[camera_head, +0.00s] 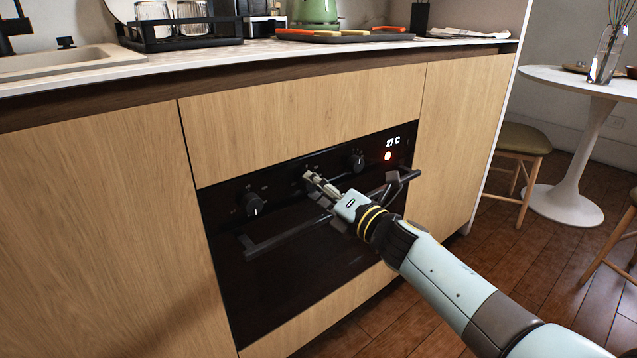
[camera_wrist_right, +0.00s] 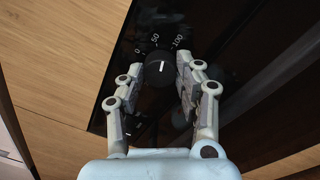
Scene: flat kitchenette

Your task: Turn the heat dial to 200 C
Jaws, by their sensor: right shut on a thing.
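The black oven front holds a row of three dials. My right gripper (camera_head: 322,187) is at the middle dial, which it largely hides in the head view. In the right wrist view this is the heat dial (camera_wrist_right: 158,69), with the marks 0, 50 and 100 showing around its far side. Its white line points up the picture, roughly toward the 50; higher marks are hidden. The fingers of my right gripper (camera_wrist_right: 158,84) are on both sides of the dial and shut on it. The display (camera_head: 393,141) reads about 27 C. My left gripper is not in view.
The left dial (camera_head: 253,204) and right dial (camera_head: 356,160) flank the middle one. A red light (camera_head: 388,156) glows under the display. The oven handle (camera_head: 290,236) runs below the dials, close to my gripper. The worktop (camera_head: 200,68) edge is above.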

